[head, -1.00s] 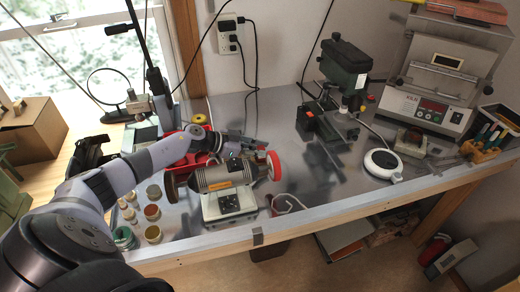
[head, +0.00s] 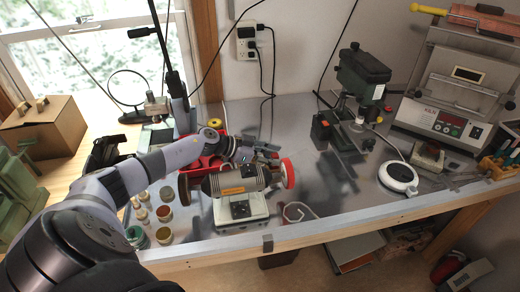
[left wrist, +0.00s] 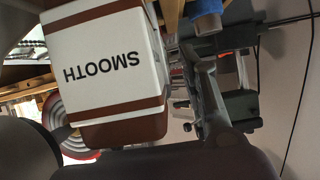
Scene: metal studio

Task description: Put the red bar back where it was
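The red bar (left wrist: 125,130) fills much of the left wrist view. It has a white wrapper with "SMOOTH" on it, upside down in this view, and bare brownish-red parts. My left gripper (head: 243,153) is just behind the bench grinder (head: 236,180) in the head view, beside the red tray (head: 208,163). In the left wrist view, one finger stands along the bar's right side and the gripper appears shut on the bar. The other finger is hidden. The bar cannot be made out clearly in the head view. My right gripper is not in view.
The grinder's red wheel (head: 288,173) is close to my left gripper. Several small jars (head: 164,214) stand left of the grinder, near my forearm. A drill press (head: 361,75), a round white scale (head: 398,177) and a kiln (head: 455,95) stand to the right. Bare bench lies between grinder and scale.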

